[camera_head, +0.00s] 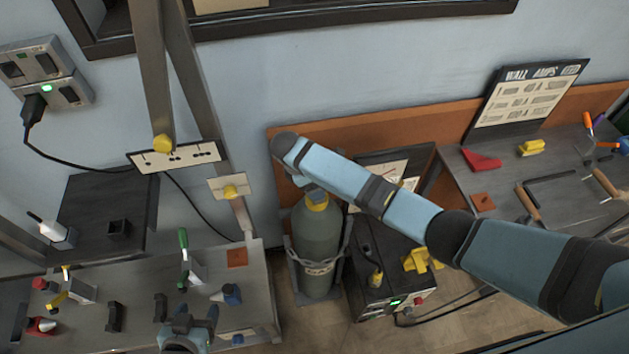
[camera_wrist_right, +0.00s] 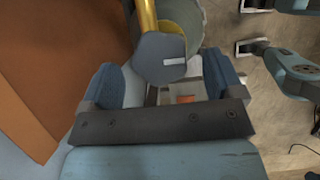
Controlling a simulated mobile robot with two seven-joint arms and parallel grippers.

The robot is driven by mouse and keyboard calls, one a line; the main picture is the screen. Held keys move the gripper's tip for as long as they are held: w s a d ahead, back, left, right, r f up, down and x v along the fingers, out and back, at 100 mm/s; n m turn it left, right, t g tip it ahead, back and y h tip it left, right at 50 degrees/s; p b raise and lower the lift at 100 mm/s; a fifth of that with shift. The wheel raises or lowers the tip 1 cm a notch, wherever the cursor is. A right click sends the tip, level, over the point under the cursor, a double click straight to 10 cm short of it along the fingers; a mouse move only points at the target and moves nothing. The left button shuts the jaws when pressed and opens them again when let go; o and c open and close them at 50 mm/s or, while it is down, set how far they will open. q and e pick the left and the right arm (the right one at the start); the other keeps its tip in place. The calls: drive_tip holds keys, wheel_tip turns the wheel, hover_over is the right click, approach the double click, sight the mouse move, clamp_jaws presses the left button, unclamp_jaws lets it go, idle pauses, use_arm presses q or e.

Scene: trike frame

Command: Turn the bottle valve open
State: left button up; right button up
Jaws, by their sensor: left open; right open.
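The gas bottle (camera_head: 317,240) is a grey-green cylinder with a yellow collar, standing upright in a dark holder between the benches. Its valve is hidden by my right arm in the head view. In the right wrist view, a grey valve knob (camera_wrist_right: 160,60) with a pale mark shows beside a brass-coloured stem (camera_wrist_right: 148,15). My right gripper (camera_wrist_right: 160,80) is open, with its blue fingers on either side of the knob; I cannot tell whether they touch it. My left gripper (camera_head: 196,316) is open and empty above the left bench.
The left bench (camera_head: 255,290) holds several clamps and small tools. A dark machine (camera_head: 385,285) with yellow parts stands right of the bottle. An orange-brown panel (camera_head: 425,128) runs behind it. The right bench (camera_head: 500,180) carries tools and a wall chart (camera_head: 525,98).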

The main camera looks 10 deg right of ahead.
drive_tip(key=v, duration=1.2)
drive_tip(key=shift+a+r, duration=0.15)
drive_tip(key=shift+r, duration=0.25)
